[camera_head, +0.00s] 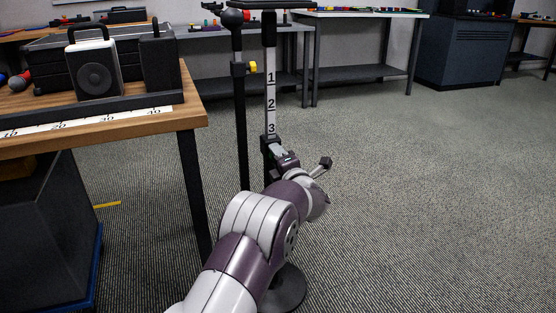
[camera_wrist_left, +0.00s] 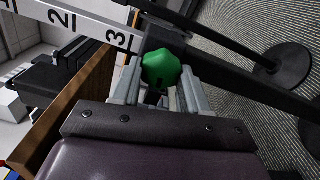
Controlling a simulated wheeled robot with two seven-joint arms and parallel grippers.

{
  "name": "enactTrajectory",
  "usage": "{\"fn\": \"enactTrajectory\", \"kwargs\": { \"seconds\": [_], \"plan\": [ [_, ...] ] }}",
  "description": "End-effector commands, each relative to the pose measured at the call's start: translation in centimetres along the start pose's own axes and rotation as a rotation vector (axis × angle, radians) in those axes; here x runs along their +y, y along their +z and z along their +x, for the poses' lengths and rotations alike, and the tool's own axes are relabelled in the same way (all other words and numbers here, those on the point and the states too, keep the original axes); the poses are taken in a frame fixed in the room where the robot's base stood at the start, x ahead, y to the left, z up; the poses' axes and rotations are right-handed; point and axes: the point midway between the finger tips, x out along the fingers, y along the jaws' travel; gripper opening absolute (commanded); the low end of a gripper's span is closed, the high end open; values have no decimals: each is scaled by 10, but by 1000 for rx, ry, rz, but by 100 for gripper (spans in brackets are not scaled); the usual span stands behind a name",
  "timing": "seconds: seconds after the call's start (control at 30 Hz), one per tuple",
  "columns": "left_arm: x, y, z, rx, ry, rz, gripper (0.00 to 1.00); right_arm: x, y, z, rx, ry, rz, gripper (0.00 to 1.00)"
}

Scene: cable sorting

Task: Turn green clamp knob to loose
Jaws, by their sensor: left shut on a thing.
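The green clamp knob (camera_wrist_left: 161,69) sits between the two fingers of my left gripper (camera_wrist_left: 158,92) in the left wrist view. The fingers are shut on it from both sides. The knob is on a dark clamp on a stand post (camera_head: 270,95) marked 1, 2 and 3, just below the 3. In the head view my left gripper (camera_head: 285,160) reaches the clamp from the front, and the arm hides most of the knob. My right gripper is in neither view.
A second dark post (camera_head: 240,110) stands just left of the marked one. A wooden table (camera_head: 130,130) with speakers (camera_head: 95,65) is at the left. A round black base (camera_head: 286,292) lies below my arm. The carpet at the right is clear.

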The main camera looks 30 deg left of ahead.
Motion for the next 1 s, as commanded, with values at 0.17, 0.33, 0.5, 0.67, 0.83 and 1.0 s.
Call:
{"fn": "enactTrajectory", "kwargs": {
  "seconds": [0.17,0.33,0.5,0.67,0.83,1.0],
  "plan": [
    [-2,0,0,0,-5,1,14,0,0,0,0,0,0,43],
    [-2,0,0,0,-4,1,69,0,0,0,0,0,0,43],
    [-1,0,0,0,-2,1,69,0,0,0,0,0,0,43],
    [1,1,-6,-2,-3,1,69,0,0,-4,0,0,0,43],
    [6,2,-44,-4,-4,4,69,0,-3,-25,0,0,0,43],
    [5,2,-90,-4,-5,3,69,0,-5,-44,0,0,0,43]
  ]
}}
